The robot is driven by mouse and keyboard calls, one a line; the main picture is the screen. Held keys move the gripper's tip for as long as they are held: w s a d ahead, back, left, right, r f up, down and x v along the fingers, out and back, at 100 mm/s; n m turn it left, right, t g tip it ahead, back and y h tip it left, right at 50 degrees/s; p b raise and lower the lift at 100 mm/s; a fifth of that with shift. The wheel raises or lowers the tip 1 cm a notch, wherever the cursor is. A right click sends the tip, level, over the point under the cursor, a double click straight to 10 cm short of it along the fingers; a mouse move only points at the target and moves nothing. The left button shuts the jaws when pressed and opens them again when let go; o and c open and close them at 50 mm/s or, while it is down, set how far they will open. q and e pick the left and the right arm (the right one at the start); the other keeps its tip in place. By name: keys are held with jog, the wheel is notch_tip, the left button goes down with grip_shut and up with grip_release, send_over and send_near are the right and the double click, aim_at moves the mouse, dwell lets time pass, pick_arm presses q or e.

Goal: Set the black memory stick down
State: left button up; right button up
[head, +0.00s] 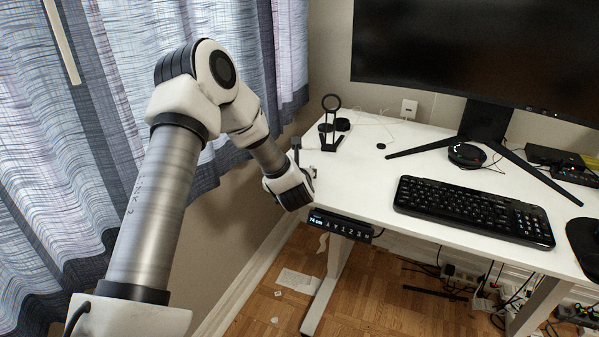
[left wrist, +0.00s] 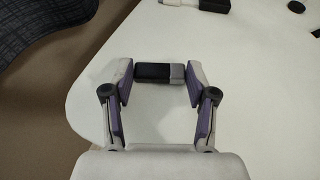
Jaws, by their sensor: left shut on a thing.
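The black memory stick (left wrist: 153,73), with a grey end, is held crosswise between the fingertips of my left gripper (left wrist: 160,75) in the left wrist view. The gripper is shut on it, over the white desk (left wrist: 255,95) near its rounded corner. I cannot tell whether the stick touches the desk top. In the head view my left gripper (head: 312,178) is at the desk's left edge, and the stick cannot be made out there. My right gripper is not in view.
A keyboard (head: 473,210), a monitor (head: 480,50) and a small black disc (head: 381,146) are farther right. The height control panel (head: 340,226) is under the front edge. Bare desk lies left of the keyboard.

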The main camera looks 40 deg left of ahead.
pick_arm(q)
jog(key=shift+f, duration=0.15)
jog(key=shift+f, duration=0.1)
jog(key=o, duration=0.7)
jog(key=shift+o, duration=0.2)
